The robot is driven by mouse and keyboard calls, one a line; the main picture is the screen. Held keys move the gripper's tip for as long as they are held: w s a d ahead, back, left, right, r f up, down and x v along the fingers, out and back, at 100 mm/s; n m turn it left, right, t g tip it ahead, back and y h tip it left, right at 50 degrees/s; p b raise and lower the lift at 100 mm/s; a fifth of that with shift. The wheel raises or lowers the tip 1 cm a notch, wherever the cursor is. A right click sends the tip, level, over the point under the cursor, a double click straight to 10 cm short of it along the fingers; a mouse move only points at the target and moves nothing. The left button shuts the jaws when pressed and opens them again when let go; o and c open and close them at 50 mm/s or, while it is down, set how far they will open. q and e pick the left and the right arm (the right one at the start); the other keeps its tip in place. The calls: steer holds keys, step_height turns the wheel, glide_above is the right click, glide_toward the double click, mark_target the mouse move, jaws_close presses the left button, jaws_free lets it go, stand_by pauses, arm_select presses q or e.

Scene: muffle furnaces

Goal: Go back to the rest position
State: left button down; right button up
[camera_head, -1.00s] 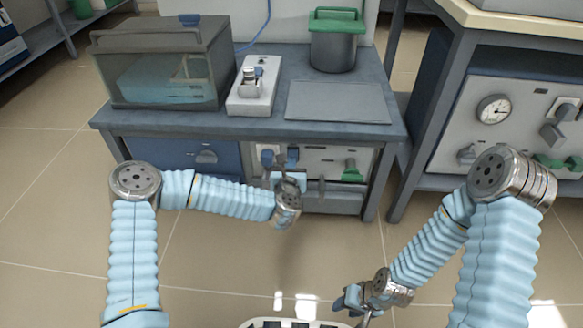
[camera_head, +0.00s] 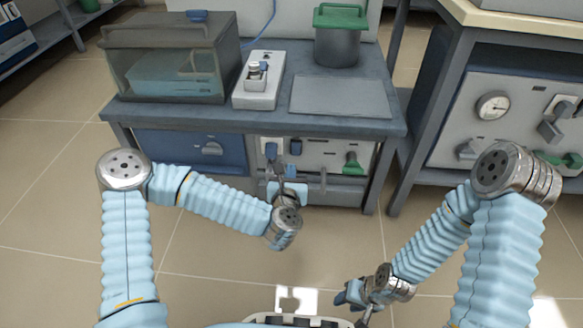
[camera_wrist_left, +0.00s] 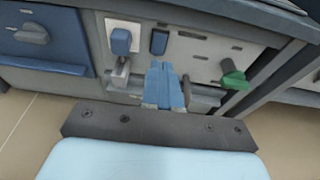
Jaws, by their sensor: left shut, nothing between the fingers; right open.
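My left gripper (camera_head: 281,168) is in front of the bench's lower panel, pointing toward it. In the left wrist view its fingers (camera_wrist_left: 166,82) are together and hold nothing. Behind them is the panel (camera_wrist_left: 205,58) with a blue-and-white switch (camera_wrist_left: 121,42) and a green knob (camera_wrist_left: 233,76). I cannot tell from this view how far the fingertips are from the panel. My right gripper (camera_head: 352,301) is low at the bottom centre, away from any furniture. It is small and partly hidden by its wrist.
The bench (camera_head: 207,117) carries a glass-sided tank (camera_head: 165,72), a white device (camera_head: 259,86), a flat grey plate (camera_head: 342,96) and a green-lidded pot (camera_head: 338,40). Another cabinet (camera_head: 500,137) stands at the right. The tiled floor (camera_head: 50,200) is clear.

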stand_by(0.5)
arm_select(q)
steer(key=s+d+f+m+g+h, duration=0.1)
steer(key=s+f+m+g+h, duration=0.3)
steer(key=f+m, duration=0.5)
steer(key=s+d+f+m+g+h, duration=0.1)
steer(key=s+d+f+m+g, duration=0.15)
steer(key=s+f+m, duration=0.65)
steer(key=s+a+f+m+g, duration=0.3)
steer(key=s+a+m+g, duration=0.15)
steer(key=m, duration=0.55)
steer(key=s+a+f+m+g+y, duration=0.1)
steer(key=s+a+f+m+g, duration=0.15)
steer(key=s+a+m, duration=0.4)
step_height(320, 180, up, 12)
steer(key=d+g+p, duration=0.1)
steer(key=p, duration=1.1)
steer(key=shift+s+d+r+p, duration=0.25)
steer(key=shift+s+p, duration=0.1)
steer(key=shift+s, duration=0.1)
